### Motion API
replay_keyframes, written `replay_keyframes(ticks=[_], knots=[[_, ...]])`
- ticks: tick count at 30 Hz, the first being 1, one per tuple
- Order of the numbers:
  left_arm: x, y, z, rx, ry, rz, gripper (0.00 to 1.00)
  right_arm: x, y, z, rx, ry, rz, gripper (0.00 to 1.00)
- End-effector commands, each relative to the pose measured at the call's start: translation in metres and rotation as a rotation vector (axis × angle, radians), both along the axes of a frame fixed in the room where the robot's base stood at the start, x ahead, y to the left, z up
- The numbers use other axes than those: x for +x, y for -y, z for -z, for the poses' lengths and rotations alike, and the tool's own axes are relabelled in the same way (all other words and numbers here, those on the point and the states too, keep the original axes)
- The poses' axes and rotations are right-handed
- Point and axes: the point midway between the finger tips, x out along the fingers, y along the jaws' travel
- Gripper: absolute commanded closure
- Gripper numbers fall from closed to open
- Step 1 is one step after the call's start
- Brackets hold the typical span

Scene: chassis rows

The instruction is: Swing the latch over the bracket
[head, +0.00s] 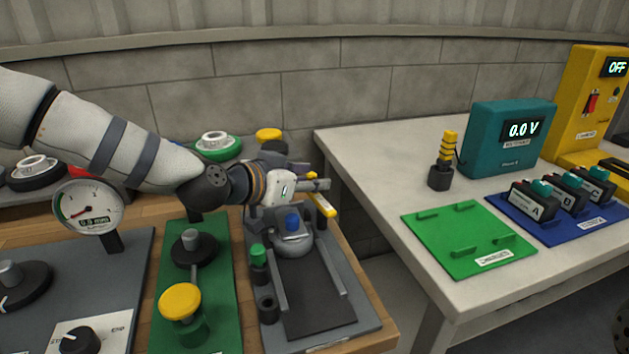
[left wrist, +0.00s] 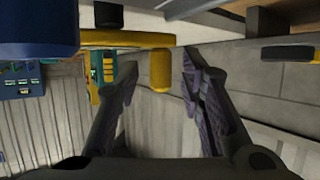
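The latch is a yellow bar (head: 322,205) at the far end of the dark grey fixture board (head: 367,310) in the head view. The left wrist view shows the bar (left wrist: 125,38) with a yellow knob (left wrist: 160,72) at its end. My left gripper (head: 326,184) is just above the latch in the head view. In the left wrist view its fingers (left wrist: 159,66) are apart, one on each side of the knob, with gaps visible. I cannot clearly make out the bracket; my gripper covers part of that area.
A blue-topped grey dome (head: 292,240) stands near the latch, with a green-capped post (head: 258,257) beside it. A gauge (head: 88,207) and yellow knob (head: 180,301) stand left. A gap separates the right table (head: 375,165), which holds a green charger plate (head: 450,245).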

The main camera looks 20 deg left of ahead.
Motion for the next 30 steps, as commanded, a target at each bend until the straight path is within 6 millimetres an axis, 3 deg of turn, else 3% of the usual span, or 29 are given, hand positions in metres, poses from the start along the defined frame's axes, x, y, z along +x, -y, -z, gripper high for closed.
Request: replay_keyframes(ticks=[10,11,15,16,30], knots=[[0.009,0.004,0.000,-0.001,0.005,0.000,0.65,-0.002,0.000,0.002,0.000,-0.005,-0.001,0.60],[0.009,0.004,0.000,-0.001,0.005,0.000,0.67,-0.002,0.000,0.002,0.000,-0.005,-0.001,0.60],[0.009,0.004,0.000,-0.001,0.004,0.000,0.99,-0.002,0.000,0.002,0.000,-0.005,-0.001,0.60],[0.009,0.004,0.000,-0.001,0.004,0.000,1.00,-0.002,0.000,0.002,0.000,-0.005,-0.001,0.60],[0.005,0.003,-0.005,0.003,0.009,-0.078,1.00,0.012,0.000,-0.012,0.000,0.040,0.000,0.60]])
